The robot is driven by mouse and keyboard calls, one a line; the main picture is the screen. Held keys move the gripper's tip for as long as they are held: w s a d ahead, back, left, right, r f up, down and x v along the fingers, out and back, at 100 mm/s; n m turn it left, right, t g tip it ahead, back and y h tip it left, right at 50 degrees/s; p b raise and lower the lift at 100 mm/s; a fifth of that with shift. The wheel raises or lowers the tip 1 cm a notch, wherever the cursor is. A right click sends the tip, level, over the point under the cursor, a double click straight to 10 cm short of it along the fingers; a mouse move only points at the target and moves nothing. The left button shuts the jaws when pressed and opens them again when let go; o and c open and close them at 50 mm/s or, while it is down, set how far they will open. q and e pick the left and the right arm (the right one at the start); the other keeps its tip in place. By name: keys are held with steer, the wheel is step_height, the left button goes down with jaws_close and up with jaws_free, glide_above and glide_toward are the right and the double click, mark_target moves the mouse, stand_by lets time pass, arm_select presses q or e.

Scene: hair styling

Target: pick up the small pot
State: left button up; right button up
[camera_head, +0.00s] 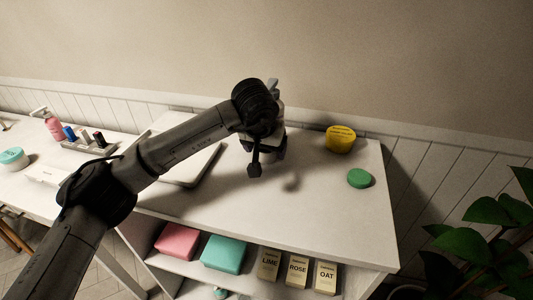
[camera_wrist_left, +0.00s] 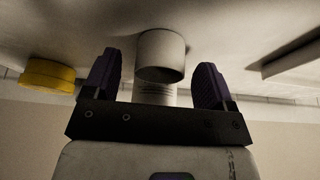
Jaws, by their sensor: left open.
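My left gripper (camera_head: 258,160) is above the white cabinet top in the head view, fingers pointing down. In the left wrist view its two dark fingers are apart, and a small white cylindrical pot (camera_wrist_left: 160,55) with fine print shows between them. I see no finger closed on it; whether they touch it, I cannot tell. In the head view my arm and gripper hide this pot. A yellow pot (camera_head: 340,139) stands to the right at the back, and shows at the left in the wrist view (camera_wrist_left: 48,76). A low green round item (camera_head: 359,178) lies near the right edge. My right gripper is not in view.
A pale flat tray (camera_head: 195,168) lies left of the gripper. Pink (camera_head: 177,241) and teal (camera_head: 223,253) items and labelled boxes sit on the shelf below. A plant (camera_head: 468,243) stands at the right.

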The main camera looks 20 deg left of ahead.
arm_select(q)
steer(key=shift+w+f, duration=0.25)
steer(key=shift+f, duration=0.35)
steer(key=c, duration=1)
steer(key=shift+r, duration=0.1)
steer(key=shift+c, duration=0.2)
